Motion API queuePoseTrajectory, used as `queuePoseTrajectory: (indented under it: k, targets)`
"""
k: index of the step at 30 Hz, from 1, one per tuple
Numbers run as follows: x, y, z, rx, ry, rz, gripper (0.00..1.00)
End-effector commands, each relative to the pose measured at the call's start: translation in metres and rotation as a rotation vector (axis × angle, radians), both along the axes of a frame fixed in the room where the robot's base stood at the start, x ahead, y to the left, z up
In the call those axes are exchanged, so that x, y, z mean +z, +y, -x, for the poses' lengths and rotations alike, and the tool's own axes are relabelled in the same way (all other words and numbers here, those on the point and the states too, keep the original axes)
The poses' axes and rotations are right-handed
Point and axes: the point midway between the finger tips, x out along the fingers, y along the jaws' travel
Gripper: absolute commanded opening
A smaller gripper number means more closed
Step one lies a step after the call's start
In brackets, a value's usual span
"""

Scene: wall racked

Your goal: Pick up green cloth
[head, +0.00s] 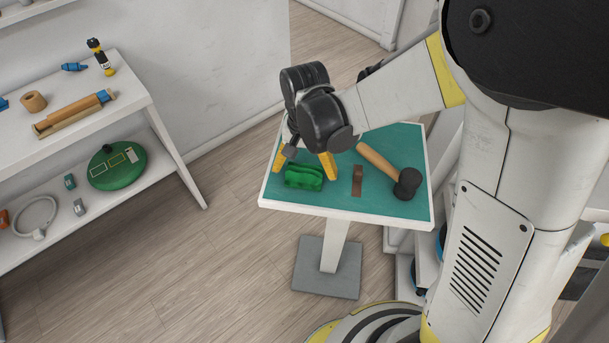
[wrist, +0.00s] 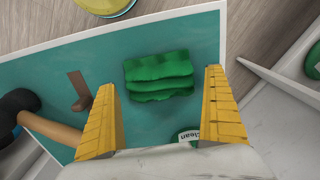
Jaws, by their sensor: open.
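The green cloth (head: 304,176) lies folded in layers on the teal top of a small white-edged table (head: 338,213). In the wrist view the cloth (wrist: 159,76) sits just beyond the fingertips, roughly midway between them and apart from both. My gripper (head: 304,160) is open and empty, tilted down over the table behind the cloth. Its two yellow fingers also show in the wrist view (wrist: 163,80), spread wide on either side of the cloth.
A mallet (head: 382,167) with a wooden handle and a small brown block (head: 357,181) lie right of the cloth. A white shelf (head: 125,98) with tools stands at left. A green item marked "clean" (wrist: 187,136) shows near the fingers in the wrist view.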

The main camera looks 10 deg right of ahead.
Motion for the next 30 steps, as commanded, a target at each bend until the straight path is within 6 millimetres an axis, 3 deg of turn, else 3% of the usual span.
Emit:
queuePoseTrajectory:
  k: [3,5,9,22,26,30]
  targets:
    - [0.001,0.0,0.0,0.0,0.0,0.0,1.0]
    - [0.002,0.0,0.0,0.0,0.0,0.0,0.85]
    - [0.002,0.0,0.0,0.0,0.0,0.0,0.45]
    - [0.007,0.0,0.0,0.0,0.0,0.0,0.44]
    - [0.021,0.0,0.0,0.0,0.0,0.0,0.44]
    - [0.049,0.0,0.0,0.0,0.0,0.0,0.44]
